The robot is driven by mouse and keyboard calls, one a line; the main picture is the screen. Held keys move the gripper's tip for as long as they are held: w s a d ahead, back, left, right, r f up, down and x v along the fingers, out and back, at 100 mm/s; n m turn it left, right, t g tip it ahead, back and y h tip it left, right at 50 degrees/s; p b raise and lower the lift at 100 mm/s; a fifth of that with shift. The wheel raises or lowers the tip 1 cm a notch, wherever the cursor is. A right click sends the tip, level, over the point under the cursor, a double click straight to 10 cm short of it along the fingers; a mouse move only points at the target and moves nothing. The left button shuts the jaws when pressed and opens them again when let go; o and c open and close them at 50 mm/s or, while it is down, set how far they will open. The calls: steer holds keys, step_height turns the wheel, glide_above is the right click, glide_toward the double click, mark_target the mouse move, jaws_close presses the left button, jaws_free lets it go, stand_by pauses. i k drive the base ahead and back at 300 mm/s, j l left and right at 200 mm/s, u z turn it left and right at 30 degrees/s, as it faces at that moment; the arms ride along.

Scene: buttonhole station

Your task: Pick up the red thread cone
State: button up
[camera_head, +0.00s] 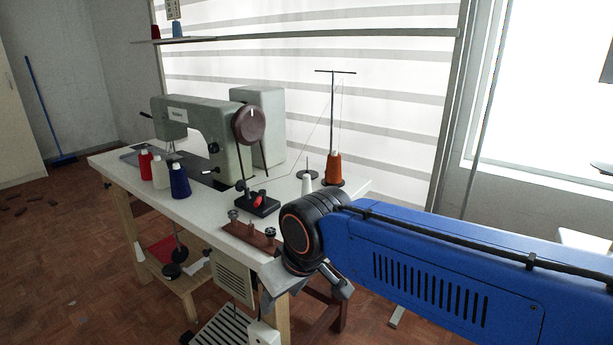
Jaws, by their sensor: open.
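The red thread cone (145,164) stands upright on the white sewing table (307,221), at the left end of a row of cones near the table's front edge. A white cone (161,172) and a dark blue cone (180,181) stand close to its right. My gripper (304,288) is at the table's front right corner, low and well to the right of the red cone. It is open, and no object shows between its jaws. My wrist hides part of the gripper and the table corner.
A green-grey sewing machine (203,125) stands behind the cones. A small black stand with a red part (260,204) and a brown spool rack (250,236) lie between my gripper and the cones. An orange cone (333,168) sits on a thread stand. A shelf holds another red cone (155,32).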

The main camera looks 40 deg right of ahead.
mark_target(144, 158)
steer(key=j, duration=0.6)
steer(key=i+j+z, duration=0.1)
steer(key=j, duration=0.25)
steer(key=i+j+z, duration=0.15)
steer(key=j, duration=0.2)
steer(key=i+j+z, duration=0.1)
steer(key=j, duration=0.3)
steer(key=i+j+z, duration=0.1)
steer(key=j, duration=0.25)
steer(key=i, duration=0.15)
